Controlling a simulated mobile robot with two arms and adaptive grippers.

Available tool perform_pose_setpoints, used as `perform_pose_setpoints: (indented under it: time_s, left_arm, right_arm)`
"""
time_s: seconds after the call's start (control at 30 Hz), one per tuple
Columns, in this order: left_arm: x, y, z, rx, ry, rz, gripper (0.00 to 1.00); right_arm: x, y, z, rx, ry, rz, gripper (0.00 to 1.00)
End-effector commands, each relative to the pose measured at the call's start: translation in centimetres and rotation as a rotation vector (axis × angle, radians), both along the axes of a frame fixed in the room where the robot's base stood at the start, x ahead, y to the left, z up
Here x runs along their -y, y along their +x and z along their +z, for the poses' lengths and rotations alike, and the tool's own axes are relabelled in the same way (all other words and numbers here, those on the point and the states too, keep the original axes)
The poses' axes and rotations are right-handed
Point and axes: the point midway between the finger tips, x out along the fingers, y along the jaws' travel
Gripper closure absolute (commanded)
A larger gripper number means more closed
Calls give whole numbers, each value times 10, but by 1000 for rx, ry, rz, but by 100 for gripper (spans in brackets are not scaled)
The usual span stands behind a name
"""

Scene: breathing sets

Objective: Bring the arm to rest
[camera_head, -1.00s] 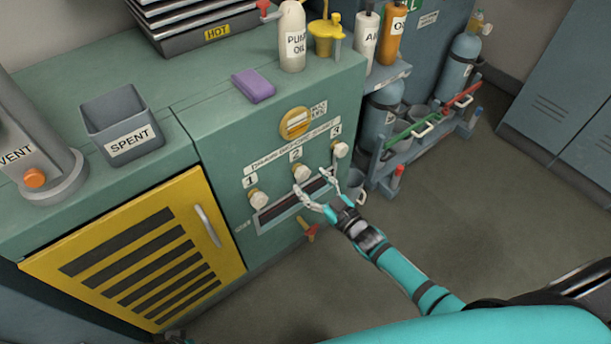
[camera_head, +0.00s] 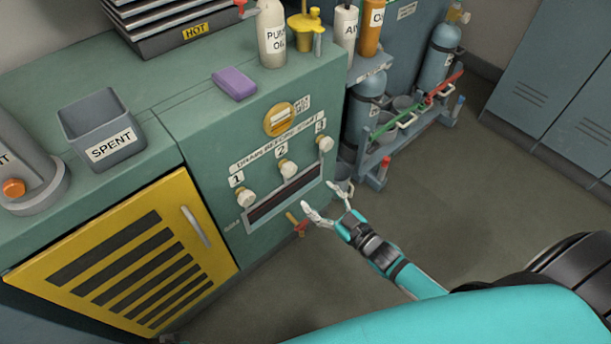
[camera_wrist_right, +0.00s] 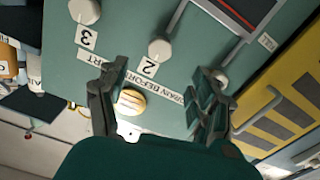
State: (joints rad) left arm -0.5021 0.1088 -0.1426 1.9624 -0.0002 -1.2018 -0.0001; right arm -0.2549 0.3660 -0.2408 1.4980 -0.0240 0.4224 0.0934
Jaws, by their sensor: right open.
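My right gripper (camera_head: 320,199) is open and empty in the head view. It is in front of the green cabinet's lower front, below knob 3 (camera_head: 325,144) and to the right of the dark slot (camera_head: 285,194). In the right wrist view my open fingers (camera_wrist_right: 157,80) frame the cabinet front, with nothing between them in their grasp. Knob 2 (camera_wrist_right: 160,48) and knob 3 (camera_wrist_right: 84,11) show beyond them. My left gripper cannot be made out.
A red-and-yellow valve handle (camera_head: 298,224) is close to the left of my right fingers. A gas bottle rack (camera_head: 400,135) stands to the right. The yellow grille door (camera_head: 130,262) is at left. The floor (camera_head: 470,190) at right is clear.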

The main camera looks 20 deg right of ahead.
Motion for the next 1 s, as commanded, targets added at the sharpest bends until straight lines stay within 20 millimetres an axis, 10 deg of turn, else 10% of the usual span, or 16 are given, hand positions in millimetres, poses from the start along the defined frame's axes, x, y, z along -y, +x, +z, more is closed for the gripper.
perform_pose_setpoints:
  time_s: [0.47,0.7,1.0]
  left_arm:
    - [0,0,0,0,0,1,60]
    - [0,0,0,0,0,0,60]
    - [0,0,0,0,0,0,60]
  right_arm:
    - [-5,-13,-39,-259,-39,-99,34]
    - [-6,-77,-96,-740,-112,-230,34]
    - [-9,-148,-115,-1091,-163,-283,34]
